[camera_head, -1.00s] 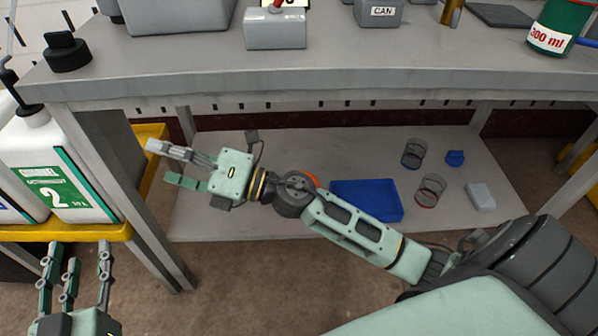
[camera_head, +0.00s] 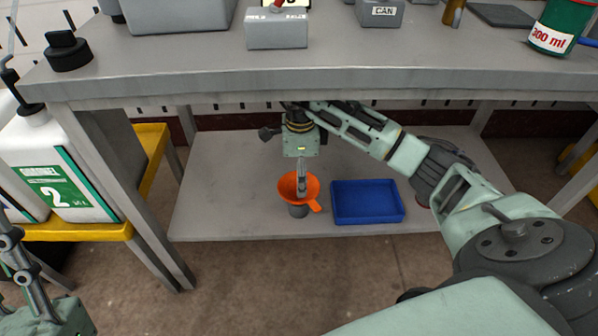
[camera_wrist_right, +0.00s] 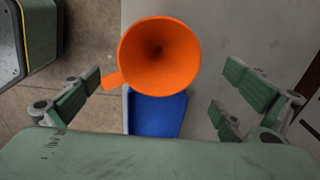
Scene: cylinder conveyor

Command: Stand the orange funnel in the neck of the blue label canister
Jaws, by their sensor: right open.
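The orange funnel (camera_head: 313,186) is upright on the lower shelf, mouth up, its handle tab toward the front right. My right gripper (camera_head: 301,184) points down over the funnel. In the right wrist view the funnel (camera_wrist_right: 160,55) faces the camera between the spread fingers of my right gripper (camera_wrist_right: 165,85), with gaps on both sides. My left gripper (camera_head: 25,275) is partly cut off at the lower left, its opening unclear.
A blue tray (camera_head: 367,221) lies right of the funnel on the lower shelf (camera_head: 230,222). The grey tabletop (camera_head: 180,85) overhangs it, and a table leg (camera_head: 150,215) stands left. A white jug (camera_head: 55,170) stands on a yellow-edged stand at left. The shelf's left part is clear.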

